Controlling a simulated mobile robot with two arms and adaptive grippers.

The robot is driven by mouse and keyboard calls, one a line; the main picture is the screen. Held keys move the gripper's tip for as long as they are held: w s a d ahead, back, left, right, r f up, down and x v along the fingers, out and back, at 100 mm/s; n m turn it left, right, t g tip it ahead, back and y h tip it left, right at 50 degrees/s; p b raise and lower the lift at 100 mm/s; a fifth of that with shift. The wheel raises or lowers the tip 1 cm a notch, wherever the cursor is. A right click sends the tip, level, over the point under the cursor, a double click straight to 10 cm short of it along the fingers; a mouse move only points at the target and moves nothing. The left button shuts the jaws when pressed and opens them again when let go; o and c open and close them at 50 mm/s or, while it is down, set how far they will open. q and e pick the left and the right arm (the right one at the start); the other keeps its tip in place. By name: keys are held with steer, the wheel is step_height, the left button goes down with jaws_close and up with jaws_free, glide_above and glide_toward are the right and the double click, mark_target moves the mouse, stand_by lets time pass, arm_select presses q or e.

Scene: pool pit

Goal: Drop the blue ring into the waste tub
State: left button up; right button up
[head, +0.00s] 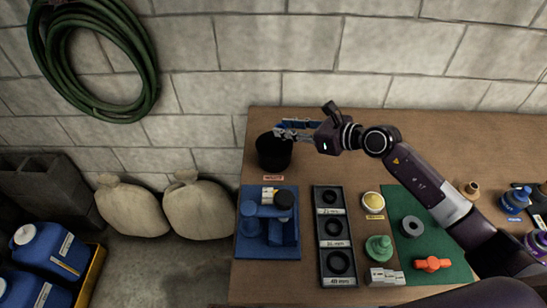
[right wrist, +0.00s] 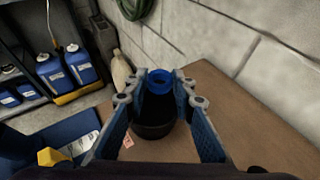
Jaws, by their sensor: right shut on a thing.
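The blue ring (right wrist: 160,81) is held between the fingertips of my right gripper (right wrist: 160,88) in the right wrist view. In the head view, my right gripper (head: 282,131) comes in from the right over the black waste tub (head: 272,158), at the table's back left. The ring is too small and covered to make out clearly there. In the right wrist view, the dark tub (right wrist: 153,128) shows below and between the fingers, with the ring above its far rim area. My left gripper is not in view.
A blue tray (head: 240,262) with blue parts stands in front of the tub. A black tray with several black rings (head: 333,226) is to its right. A green mat (head: 405,250) lies further right. The block wall is close behind; the table's left edge is near the tub.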

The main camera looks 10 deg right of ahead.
steer(key=o, duration=0.8)
steer(key=shift+o, duration=0.2)
steer(key=v, duration=1.2)
